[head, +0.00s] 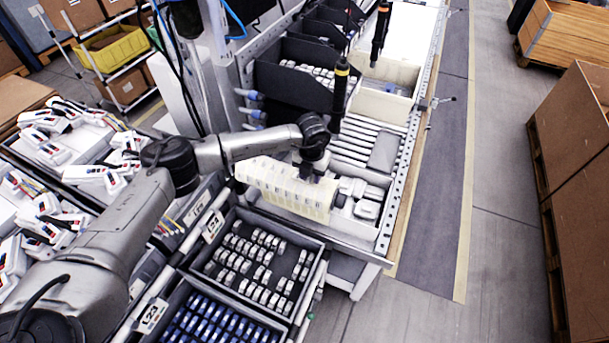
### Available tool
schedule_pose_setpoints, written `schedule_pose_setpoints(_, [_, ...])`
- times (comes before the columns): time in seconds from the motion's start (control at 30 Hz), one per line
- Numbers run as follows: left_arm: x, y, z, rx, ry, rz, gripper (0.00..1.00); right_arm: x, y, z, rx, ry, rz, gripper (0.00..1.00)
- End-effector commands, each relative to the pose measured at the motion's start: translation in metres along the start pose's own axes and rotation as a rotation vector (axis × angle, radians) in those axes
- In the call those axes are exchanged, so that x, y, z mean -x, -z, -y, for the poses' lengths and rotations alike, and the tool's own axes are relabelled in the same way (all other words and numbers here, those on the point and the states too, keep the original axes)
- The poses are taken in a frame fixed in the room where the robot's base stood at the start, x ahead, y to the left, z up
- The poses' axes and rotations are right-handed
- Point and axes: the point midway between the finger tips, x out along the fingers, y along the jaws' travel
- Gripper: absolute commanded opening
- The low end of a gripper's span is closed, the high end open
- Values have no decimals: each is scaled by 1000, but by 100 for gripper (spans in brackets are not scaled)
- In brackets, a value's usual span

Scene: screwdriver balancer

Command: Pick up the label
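My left gripper (314,174) points down at the right part of a cream-coloured block or holder (268,183), which has rows of small greyish marks or pieces along its upper face. The fingers are small and dark here, and I cannot tell whether they are open or shut or touch anything. I cannot make out a single loose label for certain; the small pale pieces on the cream holder may be labels. My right gripper is not in view.
Black bins with white pieces (257,263) and blue pieces (212,318) stand in front. Behind my gripper, a roller bench (360,143) carries a cream box (384,104). Black hanging screwdrivers (340,92) come close to my wrist.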

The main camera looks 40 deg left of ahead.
Motion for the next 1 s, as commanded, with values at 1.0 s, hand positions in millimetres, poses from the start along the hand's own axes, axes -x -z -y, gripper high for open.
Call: schedule_pose_setpoints(1.0, [-5,0,0,0,0,0,0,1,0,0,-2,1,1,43])
